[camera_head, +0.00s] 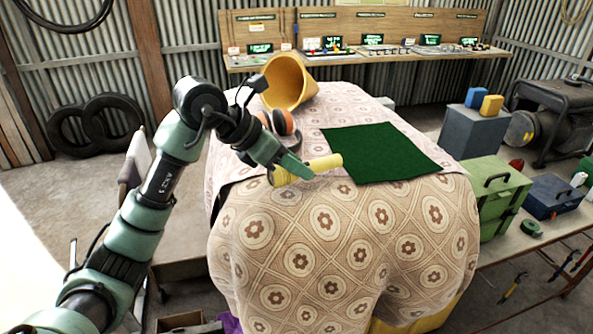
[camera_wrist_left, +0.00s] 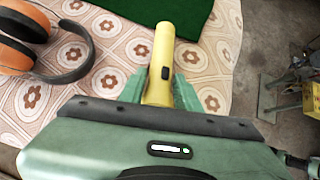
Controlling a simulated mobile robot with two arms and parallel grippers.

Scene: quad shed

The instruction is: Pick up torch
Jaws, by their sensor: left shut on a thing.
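The torch (camera_head: 325,163) is a yellow cylinder lying along the near edge of the cloth-covered table (camera_head: 300,227). In the left wrist view the torch (camera_wrist_left: 163,50) runs between the fingers, with a dark switch on its side. My left gripper (camera_head: 293,171) comes in from the left and is shut on the torch. In the left wrist view the green fingers (camera_wrist_left: 158,90) stand on both sides of its body. I cannot tell whether the torch touches the cloth. My right gripper does not show in either view.
A green mat (camera_head: 385,150) lies right of the torch. Orange earmuffs (camera_head: 283,122) and a tipped yellow bucket (camera_head: 287,82) are behind the gripper; the earmuffs (camera_wrist_left: 30,40) also show in the left wrist view. A green toolbox (camera_head: 495,190) stands at the right.

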